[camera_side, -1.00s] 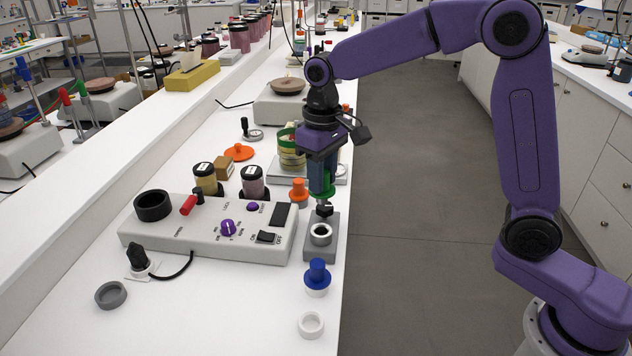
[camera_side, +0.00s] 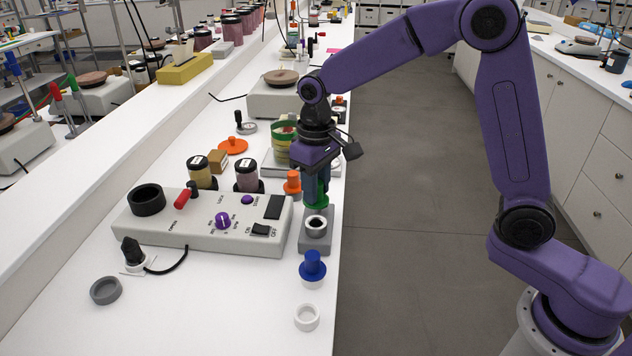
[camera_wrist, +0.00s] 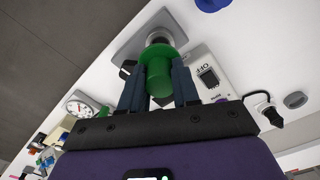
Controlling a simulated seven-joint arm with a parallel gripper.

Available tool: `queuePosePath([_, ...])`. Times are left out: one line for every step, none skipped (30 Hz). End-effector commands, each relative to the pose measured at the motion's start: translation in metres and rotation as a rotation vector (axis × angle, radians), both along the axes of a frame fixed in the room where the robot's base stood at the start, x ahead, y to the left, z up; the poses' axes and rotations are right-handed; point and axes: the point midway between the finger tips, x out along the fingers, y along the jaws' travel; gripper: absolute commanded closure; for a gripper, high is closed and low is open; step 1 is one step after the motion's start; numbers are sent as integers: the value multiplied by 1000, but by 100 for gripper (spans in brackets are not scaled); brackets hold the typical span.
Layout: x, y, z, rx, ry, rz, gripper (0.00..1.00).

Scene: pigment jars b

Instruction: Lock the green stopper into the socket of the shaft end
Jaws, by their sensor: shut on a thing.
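My gripper (camera_side: 317,190) is shut on the green stopper (camera_side: 318,201), pointing down over the grey block (camera_side: 308,244). In the wrist view the stopper (camera_wrist: 158,75) sits between the two fingers, its wide flange facing the block. A pale ring-shaped socket (camera_side: 316,229) stands on the block. In the wrist view the socket (camera_wrist: 158,39) is partly hidden behind the flange. The stopper's lower end is hidden, so I cannot tell whether it is inside the socket.
A control box (camera_side: 200,238) with knobs and a switch stands left of the block. A blue stopper (camera_side: 313,265) and a white ring (camera_side: 307,317) lie in front. An orange stopper (camera_side: 292,183) and jars (camera_side: 246,175) stand behind. The bench edge is close on the right.

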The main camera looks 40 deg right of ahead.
Motion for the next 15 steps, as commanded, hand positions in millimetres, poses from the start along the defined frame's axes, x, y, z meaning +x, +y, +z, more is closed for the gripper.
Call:
queuePosePath([0, 0, -2, 0, 0, 0, 100])
queuePosePath([0, 0, -4, 0, 0, 0, 100])
queuePosePath([0, 0, -5, 0, 1, 0, 100])
queuePosePath([0, 0, -7, 0, 1, 0, 100])
queuePosePath([0, 0, -8, 0, 1, 0, 100])
queuePosePath([0, 0, -10, 0, 1, 0, 100])
queuePosePath([0, 0, -11, 0, 1, 0, 100])
queuePosePath([0, 0, -13, 0, 1, 0, 100])
queuePosePath([0, 0, -14, -1, 2, 0, 100])
queuePosePath([0, 0, -16, -1, 2, 0, 100])
queuePosePath([0, 0, -17, -1, 2, 0, 100])
queuePosePath([0, 0, -18, -1, 2, 0, 100])
queuePosePath([0, 0, -20, 0, 1, 0, 100])
queuePosePath([0, 0, -21, 0, 1, 0, 100])
queuePosePath([0, 0, -22, 0, 1, 0, 100])
